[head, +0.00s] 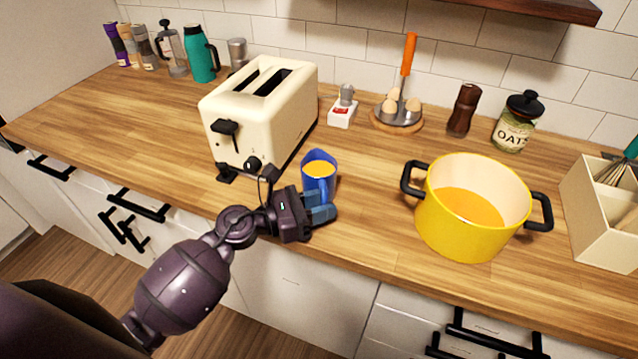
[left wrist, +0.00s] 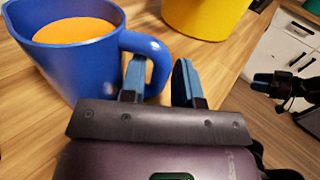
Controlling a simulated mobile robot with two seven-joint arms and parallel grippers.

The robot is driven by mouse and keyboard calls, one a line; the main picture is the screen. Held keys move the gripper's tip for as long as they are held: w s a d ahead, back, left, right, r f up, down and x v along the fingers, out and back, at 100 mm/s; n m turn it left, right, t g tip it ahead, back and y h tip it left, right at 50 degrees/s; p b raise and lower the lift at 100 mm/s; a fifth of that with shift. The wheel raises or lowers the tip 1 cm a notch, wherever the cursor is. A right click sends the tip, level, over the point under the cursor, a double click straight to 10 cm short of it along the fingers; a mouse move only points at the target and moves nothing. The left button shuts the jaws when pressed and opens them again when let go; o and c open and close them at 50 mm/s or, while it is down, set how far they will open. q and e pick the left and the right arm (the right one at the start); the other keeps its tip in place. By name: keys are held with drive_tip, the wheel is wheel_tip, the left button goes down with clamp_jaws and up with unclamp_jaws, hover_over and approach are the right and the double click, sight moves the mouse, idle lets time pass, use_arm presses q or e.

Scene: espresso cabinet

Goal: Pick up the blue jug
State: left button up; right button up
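The blue jug (head: 313,158) stands upright on the wooden counter in front of the toaster, with orange content inside. In the left wrist view the jug (left wrist: 85,65) fills the upper left, its handle (left wrist: 158,62) toward my fingers. My left gripper (head: 322,205) is at the jug's near side. In the left wrist view my left gripper (left wrist: 160,82) is open, with one finger seen through the handle loop and the other just outside the handle. A small gap shows beside the outer finger. My right gripper (left wrist: 272,82) shows small at the right edge of that view; its opening is unclear.
A cream toaster (head: 262,110) stands behind and left of the jug. A yellow pot (head: 455,225) with black handles stands to the right, with clear counter between. An oats jar (head: 515,125), pepper mill (head: 463,110) and beige utensil box (head: 600,225) are farther off.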

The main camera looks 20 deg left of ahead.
use_arm(q)
drive_tip(key=shift+x, duration=1.15)
drive_tip(key=shift+c, duration=0.5)
clamp_jaws()
use_arm(e)
drive_tip(key=shift+s+d+f, duration=0.1)
drive_tip(key=shift+s+d, duration=0.15)
drive_tip(key=shift+s, duration=0.25)
drive_tip(key=shift+w, duration=0.1)
